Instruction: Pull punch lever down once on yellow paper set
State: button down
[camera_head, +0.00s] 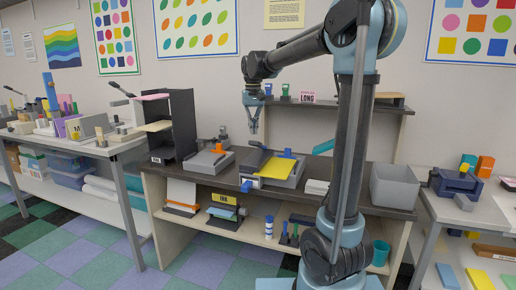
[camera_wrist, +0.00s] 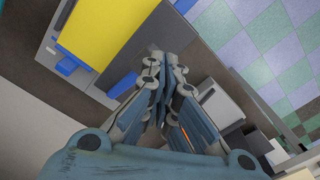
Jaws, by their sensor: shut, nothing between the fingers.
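The yellow paper set (camera_head: 275,168) lies on a grey punch (camera_head: 291,180) with blue parts on the wooden bench. I cannot clearly make out the lever. My gripper (camera_head: 253,128) is shut and empty, pointing down, above and behind the punch's left side. In the wrist view the yellow paper (camera_wrist: 105,28) is at upper left with a blue piece (camera_wrist: 122,86) beside it. My gripper's fingers (camera_wrist: 163,85) are apart from the paper.
A second grey device with an orange block (camera_head: 218,148) stands left of the punch. A black paper stand (camera_head: 182,122) is further left. A grey bin (camera_head: 393,187) stands at the right. A raised shelf (camera_head: 350,106) runs behind my gripper.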

jog(key=shift+r, duration=2.4)
jog(key=s+d+f+m+t, duration=0.1)
jog(key=s+d+f, duration=0.75)
jog(key=s, duration=0.35)
jog(key=s+d+f+t, duration=0.1)
jog(key=s+d+f, duration=0.7)
jog(key=s+d, duration=0.25)
jog(key=s+d+f, duration=0.2)
jog(key=s+f, duration=0.7)
jog(key=f, duration=0.3)
jog(key=shift+s+m, duration=0.15)
jog(key=shift+m, duration=0.25)
jog(key=shift+d+f, duration=0.1)
jog(key=shift+w+f, duration=0.2)
jog(key=shift+w, duration=0.25)
